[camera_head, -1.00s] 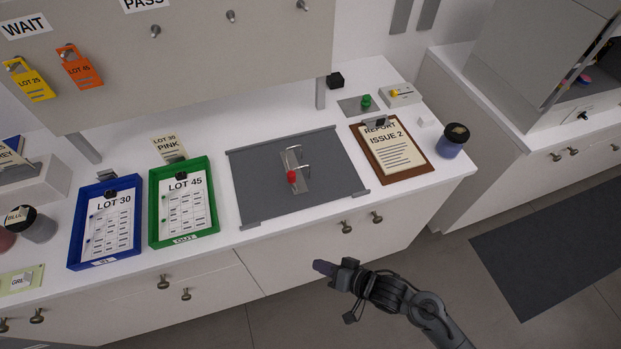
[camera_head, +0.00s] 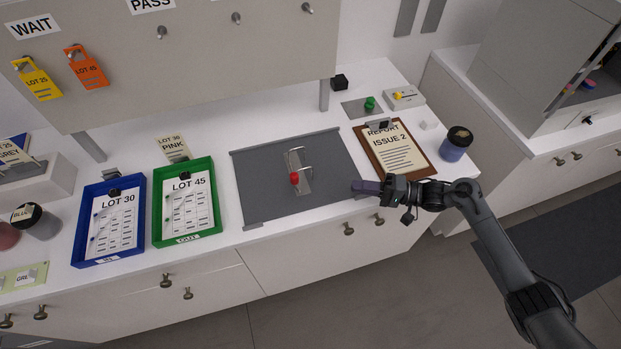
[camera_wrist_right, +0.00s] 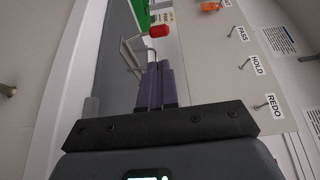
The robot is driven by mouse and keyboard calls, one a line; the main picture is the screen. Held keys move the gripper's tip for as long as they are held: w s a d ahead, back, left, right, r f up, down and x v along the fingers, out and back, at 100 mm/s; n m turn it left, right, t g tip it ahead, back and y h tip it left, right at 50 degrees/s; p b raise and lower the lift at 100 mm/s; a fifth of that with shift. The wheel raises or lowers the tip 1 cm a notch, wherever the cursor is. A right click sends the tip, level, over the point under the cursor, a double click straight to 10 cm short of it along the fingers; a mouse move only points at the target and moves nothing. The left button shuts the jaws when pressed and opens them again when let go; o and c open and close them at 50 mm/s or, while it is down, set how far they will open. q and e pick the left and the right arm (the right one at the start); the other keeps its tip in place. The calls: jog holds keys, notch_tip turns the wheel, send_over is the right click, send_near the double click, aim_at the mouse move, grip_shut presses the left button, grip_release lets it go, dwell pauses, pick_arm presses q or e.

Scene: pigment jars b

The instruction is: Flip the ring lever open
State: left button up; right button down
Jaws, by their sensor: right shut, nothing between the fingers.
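The ring lever has a red knob (camera_head: 294,178) and thin metal rings (camera_head: 304,169) on a light plate, on the grey mat (camera_head: 262,202). In the right wrist view the red knob (camera_wrist_right: 159,31) and metal rings (camera_wrist_right: 131,50) lie just beyond my fingertips. My right gripper (camera_head: 354,186) is shut and empty, over the right front part of the mat, to the right of the lever and apart from it in the head view. Its dark purple fingers (camera_wrist_right: 158,66) point towards the lever in the right wrist view. My left gripper is in no view.
The brown clipboard (camera_head: 374,156) lies just behind my right gripper. A blue jar (camera_head: 453,150) stands to its right. The green tray (camera_head: 158,222) and blue tray (camera_head: 80,248) stand left of the mat. The wall board (camera_head: 190,75) rises behind the counter.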

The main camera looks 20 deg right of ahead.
dwell(0.3)
jog(key=x, duration=1.2)
jog(key=shift+a+r, duration=0.1)
jog(key=shift+x, duration=0.9)
